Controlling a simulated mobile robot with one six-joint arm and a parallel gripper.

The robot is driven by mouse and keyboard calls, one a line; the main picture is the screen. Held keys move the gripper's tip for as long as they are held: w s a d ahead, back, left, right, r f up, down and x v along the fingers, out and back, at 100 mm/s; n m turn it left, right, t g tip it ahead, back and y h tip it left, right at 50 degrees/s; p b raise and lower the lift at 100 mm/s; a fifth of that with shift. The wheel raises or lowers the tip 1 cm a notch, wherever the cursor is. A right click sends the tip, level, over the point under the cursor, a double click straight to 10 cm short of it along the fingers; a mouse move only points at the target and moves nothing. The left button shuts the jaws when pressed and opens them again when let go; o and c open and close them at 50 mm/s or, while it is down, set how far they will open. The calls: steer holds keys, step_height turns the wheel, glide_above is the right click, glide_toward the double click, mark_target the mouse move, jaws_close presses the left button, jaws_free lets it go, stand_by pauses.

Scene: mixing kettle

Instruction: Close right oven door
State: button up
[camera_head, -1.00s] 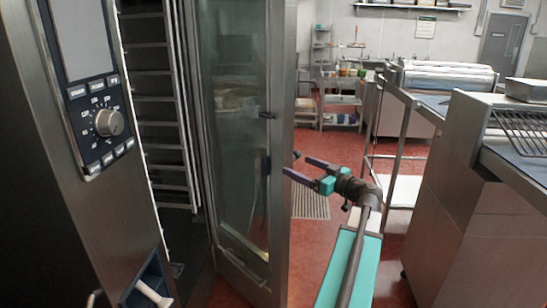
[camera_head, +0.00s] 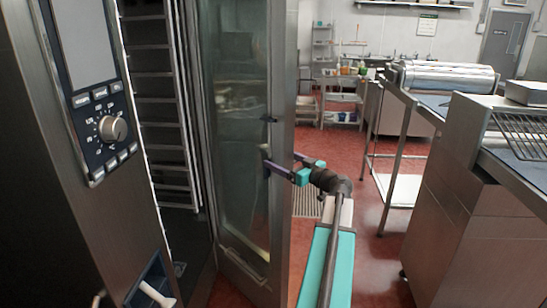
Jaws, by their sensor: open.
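The right oven door (camera_head: 237,130) is a tall glass panel in a metal frame. It stands open, swung out from the oven, whose control panel (camera_head: 105,120) is at the left. The rack shelves (camera_head: 160,110) inside show through the gap. My gripper (camera_head: 282,162) is open at the door's right edge, about mid-height. One finger appears in front of the glass side and the other lies by the outer edge of the frame. I cannot tell whether either finger touches the door.
A metal counter (camera_head: 465,215) stands at the right, with a wire rack (camera_head: 522,135) on top. A metal table (camera_head: 398,95) with a roller machine (camera_head: 445,76) is behind it.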

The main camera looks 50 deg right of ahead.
mark_target(275, 157)
steer(key=shift+w+d+p, duration=0.15)
steer(key=shift+w+p, duration=0.05)
steer(key=shift+w, duration=0.75)
steer(key=shift+w+d+p, duration=0.1)
steer(key=shift+w+p, duration=0.1)
steer(key=shift+w, duration=0.75)
